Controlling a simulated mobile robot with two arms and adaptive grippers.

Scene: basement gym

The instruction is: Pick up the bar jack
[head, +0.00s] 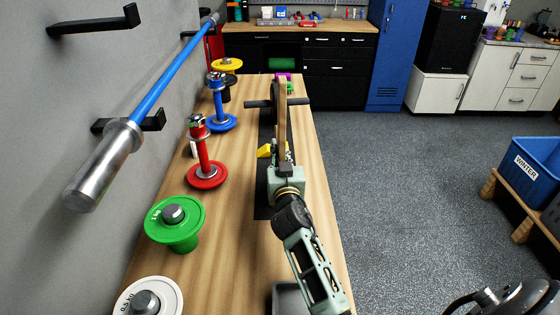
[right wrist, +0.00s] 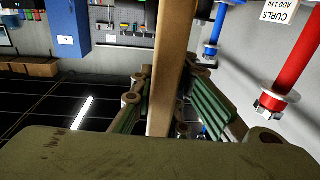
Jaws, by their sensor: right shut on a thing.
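The bar jack is most likely the light wooden bar (head: 282,118) that rises from my right gripper (head: 284,160) over the bench. In the right wrist view the wooden bar (right wrist: 171,75) runs between the two green fingers of my right gripper (right wrist: 165,105), which are shut on it. The wrist hides its lower end in the head view, and I cannot tell whether it touches the bench.
A long wooden bench (head: 300,215) carries a dark mat, a yellow object (head: 265,151) and a black-handled wheel (head: 258,104) behind the bar. Red (head: 206,175), blue (head: 222,122) and green (head: 175,222) weights line the wall side. A blue barbell (head: 170,80) hangs above.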

